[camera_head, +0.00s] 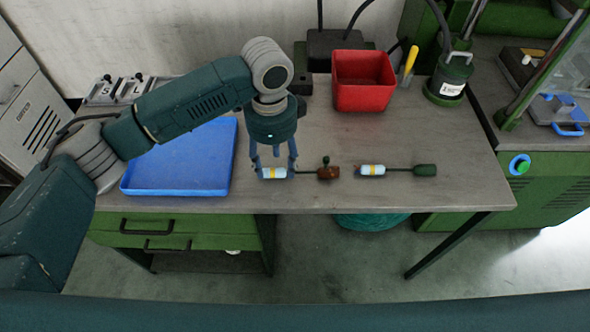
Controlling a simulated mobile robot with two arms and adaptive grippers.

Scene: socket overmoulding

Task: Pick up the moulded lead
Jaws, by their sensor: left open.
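Two short leads lie on the grey workbench. The left lead (304,172) has a pale blue body with a yellow band, a dark cable and a brown end with a dark green knob. The right lead (397,170) has a similar pale blue and yellow body, a dark cable and a dark green end. I cannot tell for sure which is the moulded lead. My left gripper (276,174) points down, open, with its fingers at either side of the left lead's pale blue body. I cannot tell whether they touch it. My right gripper is out of view.
A blue tray (176,188) lies left of the gripper on the workbench (440,198). A red bin (363,104) stands behind the leads, with a yellow-handled tool (410,62) beside it. A green pot-like device (447,80) stands at the back right. The bench's front right is clear.

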